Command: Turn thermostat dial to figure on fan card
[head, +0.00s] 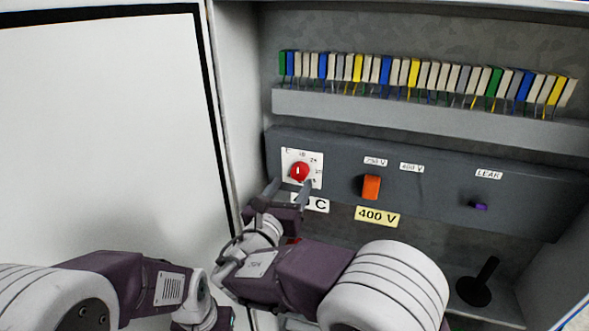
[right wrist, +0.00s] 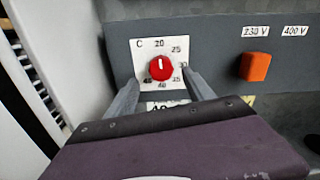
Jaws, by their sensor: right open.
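The thermostat dial is a red round knob (head: 299,172) on a white scale plate (head: 315,158). The knob also shows in the right wrist view (right wrist: 160,68), with its white mark pointing roughly up, near the 20 side. My right gripper (head: 290,187) is open, its two fingers in front of the plate, one to each side and slightly below the knob. The wrist view shows them apart, with the knob between and above the tips (right wrist: 160,80); contact cannot be told. A white card (head: 318,205) below the dial ends in "0 C"; its first figure is partly hidden by my gripper.
An orange switch (head: 371,187) with 230 V and 400 V labels is right of the dial, above a yellow 400 V card (head: 377,216). A purple knob (head: 480,206) sits under LEAK. A black lever (head: 480,280) stands lower right. The cabinet door (head: 100,130) is on the left.

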